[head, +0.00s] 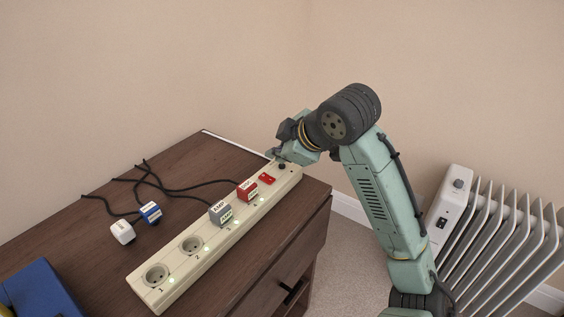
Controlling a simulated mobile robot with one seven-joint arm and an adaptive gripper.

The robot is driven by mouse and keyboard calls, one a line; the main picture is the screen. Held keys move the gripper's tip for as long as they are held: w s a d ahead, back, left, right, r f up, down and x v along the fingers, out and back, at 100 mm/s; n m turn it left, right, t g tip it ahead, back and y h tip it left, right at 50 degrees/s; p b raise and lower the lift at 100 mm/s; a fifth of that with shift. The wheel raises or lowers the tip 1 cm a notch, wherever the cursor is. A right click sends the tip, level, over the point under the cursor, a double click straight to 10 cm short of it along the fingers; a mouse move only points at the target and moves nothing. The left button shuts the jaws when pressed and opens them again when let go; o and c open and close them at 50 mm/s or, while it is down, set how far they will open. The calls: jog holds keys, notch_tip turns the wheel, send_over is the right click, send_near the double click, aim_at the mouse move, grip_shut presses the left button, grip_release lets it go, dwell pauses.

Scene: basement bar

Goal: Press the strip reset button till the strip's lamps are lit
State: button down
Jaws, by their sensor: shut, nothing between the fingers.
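The cream power strip (183,268) lies diagonally on the brown cabinet top. Small green lamps (235,223) glow beside its sockets. A red rocker switch (267,179) sits near its far end. A small dark reset button (282,166) shows past the switch, at the far end. My gripper (275,154) is shut and empty, pointing down just over that far end, close to the button. I cannot tell whether it touches the button. A grey plug (220,212) labelled AMP and a red plug (247,190) stand in the strip; the two sockets nearest me are empty.
A white plug (122,232) and a blue plug (151,212) lie loose on the cabinet top (75,255) with black cables. A blue object (40,290) is at the front left. A white radiator (480,230) stands on the floor at right. Walls close the back.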

jog(key=shift+r, duration=0.3)
notch_tip(320, 180, up, 5)
jog(key=p, duration=0.4)
dwell(0.9)
